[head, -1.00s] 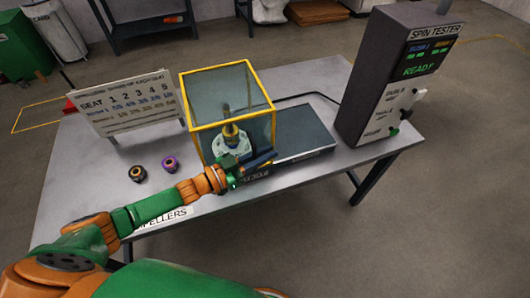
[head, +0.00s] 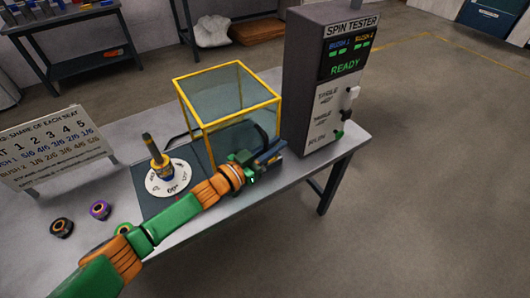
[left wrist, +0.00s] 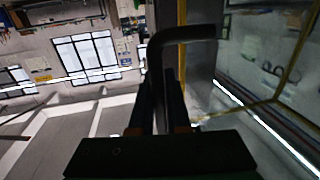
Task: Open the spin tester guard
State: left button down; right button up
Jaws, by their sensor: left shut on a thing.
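My left gripper (head: 266,157) is at the guard's lower front right, shut on the dark guard handle. In the left wrist view the bent black handle (left wrist: 182,34) runs down between the fingers, and a yellow frame edge shows to the right. The exact finger contact is partly hidden.
The grey spin tester cabinet (head: 300,75), its screen reading READY, stands close right of the guard. A seat chart sign (head: 52,150) stands at left.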

pick_arm(q)
jog(key=shift+w+d+f, duration=0.15)
jog(key=shift+w+d, duration=0.35)
jog(key=shift+d, duration=0.25)
jog(key=c, duration=0.9)
grip_release()
jog(key=v, duration=0.7)
jog(key=shift+p, duration=0.35)
